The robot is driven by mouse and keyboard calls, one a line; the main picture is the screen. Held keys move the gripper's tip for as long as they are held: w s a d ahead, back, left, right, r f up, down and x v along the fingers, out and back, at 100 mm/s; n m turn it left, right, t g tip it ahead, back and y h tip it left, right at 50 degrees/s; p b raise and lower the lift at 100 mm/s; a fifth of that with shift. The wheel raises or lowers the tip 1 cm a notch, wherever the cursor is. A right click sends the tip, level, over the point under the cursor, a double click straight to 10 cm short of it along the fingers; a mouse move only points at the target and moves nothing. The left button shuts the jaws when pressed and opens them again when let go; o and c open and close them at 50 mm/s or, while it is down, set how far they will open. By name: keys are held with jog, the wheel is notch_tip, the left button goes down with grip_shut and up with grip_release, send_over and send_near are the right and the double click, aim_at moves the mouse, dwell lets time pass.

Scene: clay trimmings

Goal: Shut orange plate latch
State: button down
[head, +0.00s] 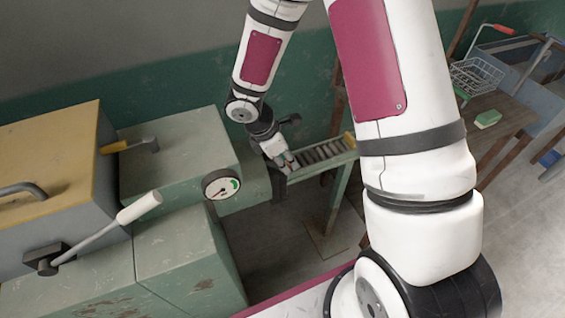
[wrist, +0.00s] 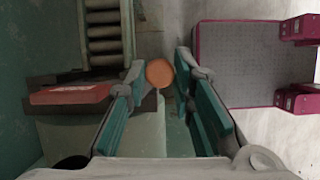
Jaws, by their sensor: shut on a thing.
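A latch with an orange-yellow handle (head: 115,147) and a grey plate (head: 150,145) sits beside the tan-lidded box at the left in the head view. I cannot tell from here how it is engaged. My gripper (head: 287,162) is well to the right of it, low beside the green machine's outlet and the roller track. In the wrist view my gripper (wrist: 160,75) has its teal-padded fingers on a round orange-brown piece (wrist: 159,73) at the tips. Only its rounded face shows, so I cannot tell what it is.
A white-handled lever (head: 100,232) and a dial gauge (head: 221,184) stick out from the green machine (head: 180,150). A roller track (head: 322,153) runs right of my gripper. A wire basket (head: 477,76) and a green block (head: 488,118) rest on the wooden bench at right.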

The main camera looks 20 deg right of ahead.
jog(key=n, duration=0.1)
jog(key=w+d+n+t, duration=0.1)
jog(key=n, duration=0.1)
jog(key=shift+w+d+n+t+y+b, duration=0.25)
jog(key=shift+w+n+t, duration=0.25)
jog(key=shift+n, duration=0.6)
jog(key=shift+w+d+n+t+y+b, duration=0.25)
jog(key=shift+w+n, duration=0.35)
jog(key=shift+n, duration=0.5)
jog(key=shift+w+d+n+t+y+b, duration=0.25)
jog(key=shift+w+n+t, duration=0.25)
jog(key=shift+n, duration=0.6)
jog(key=shift+w+a, duration=0.1)
jog(key=c, duration=1.4)
grip_release()
jog(key=v, duration=1.2)
jog(key=shift+r, duration=0.1)
